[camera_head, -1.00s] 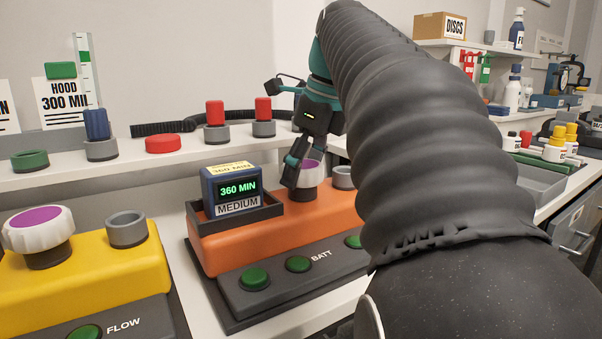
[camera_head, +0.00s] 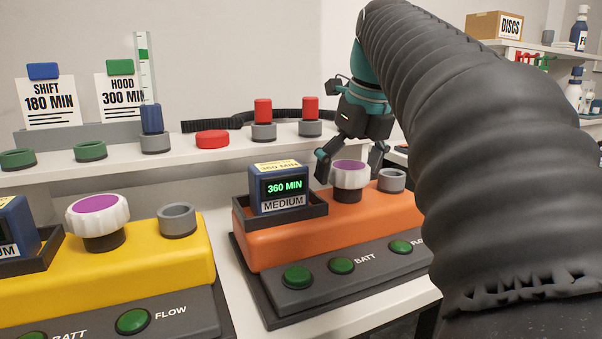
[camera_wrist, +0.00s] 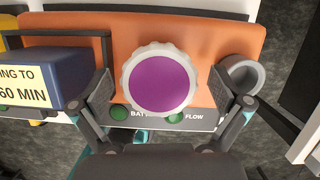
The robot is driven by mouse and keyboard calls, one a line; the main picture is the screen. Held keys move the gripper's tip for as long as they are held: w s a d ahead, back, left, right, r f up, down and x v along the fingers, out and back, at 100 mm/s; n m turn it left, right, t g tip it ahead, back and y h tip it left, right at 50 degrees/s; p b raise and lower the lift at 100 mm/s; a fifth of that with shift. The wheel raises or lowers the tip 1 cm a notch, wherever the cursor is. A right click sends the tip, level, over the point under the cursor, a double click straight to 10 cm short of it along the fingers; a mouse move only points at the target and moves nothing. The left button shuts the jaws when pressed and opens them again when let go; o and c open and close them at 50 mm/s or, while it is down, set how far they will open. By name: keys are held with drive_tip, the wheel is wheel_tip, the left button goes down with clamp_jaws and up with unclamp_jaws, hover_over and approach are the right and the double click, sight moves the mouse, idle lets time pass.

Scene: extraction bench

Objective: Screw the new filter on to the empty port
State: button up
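A white ribbed filter with a purple top (camera_head: 350,172) sits on a dark collar on the orange unit (camera_head: 300,232). A grey, open ring-shaped port (camera_head: 392,180) is to its right on the same unit. My gripper (camera_head: 349,165) is over this filter, its two fingers spread on either side. In the wrist view the filter (camera_wrist: 160,83) lies between the fingers of my gripper (camera_wrist: 163,86), with a visible gap at each side. The empty port (camera_wrist: 241,75) is just beyond the right finger. A similar white and purple filter (camera_head: 98,213) and grey port (camera_head: 177,219) are on the yellow unit (camera_head: 140,268).
A blue display box reading 360 MIN (camera_head: 281,188) sits in a dark tray left of the filter, near my left finger. Behind, a white shelf (camera_head: 60,178) holds grey and green rings, red caps (camera_head: 263,110) and a blue cap (camera_head: 151,119).

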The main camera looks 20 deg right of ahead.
drive_tip(key=n+y, duration=0.1)
drive_tip(key=n, duration=0.3)
drive_tip(key=shift+n, duration=0.3)
drive_tip(key=n+g+y, duration=0.1)
drive_tip(key=n, duration=0.5)
drive_tip(key=shift+n+g+y, duration=0.3)
drive_tip(key=shift+g, duration=0.1)
drive_tip(key=n+g, duration=0.1)
drive_tip(key=n, duration=0.2)
drive_tip(key=shift+n, duration=0.4)
